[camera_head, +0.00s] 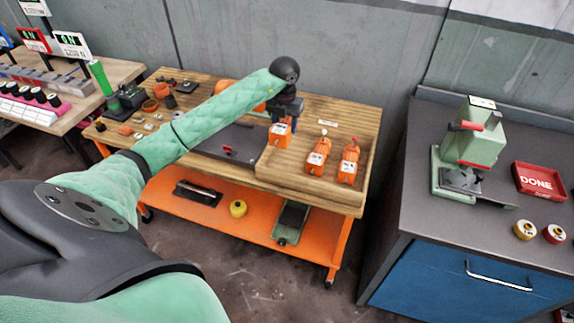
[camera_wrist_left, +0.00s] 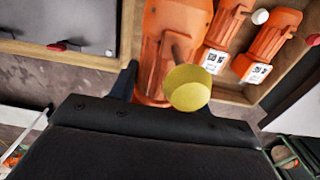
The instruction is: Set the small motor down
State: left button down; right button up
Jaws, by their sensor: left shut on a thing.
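My left gripper (camera_head: 284,116) is over the left end of the wooden tray (camera_head: 268,158). It is shut on an orange motor (camera_head: 280,136), which points down with a pale label facing front. In the left wrist view the motor (camera_wrist_left: 160,55) carries a large yellow knob (camera_wrist_left: 188,92) on a short rod, close to the camera. Whether its lower end touches the tray floor cannot be told. Two similar orange motors stand to its right in the tray, one with a white knob (camera_head: 317,158) and one with a red knob (camera_head: 348,166). My right gripper is not in view.
A dark mat (camera_head: 226,144) lies left of the tray, with small parts beyond it. An orange lower shelf (camera_head: 262,215) holds a yellow roll (camera_head: 238,208). At right, a grey-topped bench carries a green press (camera_head: 474,140) and a red DONE tray (camera_head: 541,180).

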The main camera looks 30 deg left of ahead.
pick_arm(q)
notch_tip(320, 180, down, 4)
jog(key=b, duration=0.2)
jog(key=shift+w+r+b, duration=0.1)
jog(key=shift+r+b, duration=0.15)
jog(key=shift+b, duration=0.1)
jog(key=shift+f, duration=0.15)
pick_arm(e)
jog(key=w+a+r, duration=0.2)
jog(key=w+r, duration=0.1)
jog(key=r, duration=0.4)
pick_arm(q)
notch_tip(320, 180, down, 6)
jog(key=shift+r+p, duration=0.1)
jog(key=shift+p, duration=1.15)
jog(key=shift+f+p, duration=0.75)
jog(key=shift+f, duration=1.25)
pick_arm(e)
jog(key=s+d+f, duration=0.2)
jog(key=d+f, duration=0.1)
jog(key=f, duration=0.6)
pick_arm(q)
jog(key=c, duration=1)
grip_release()
jog(key=shift+f, duration=0.15)
jog(key=shift+c, duration=0.2)
jog(key=o, duration=0.4)
jog(key=shift+c, duration=0.2)
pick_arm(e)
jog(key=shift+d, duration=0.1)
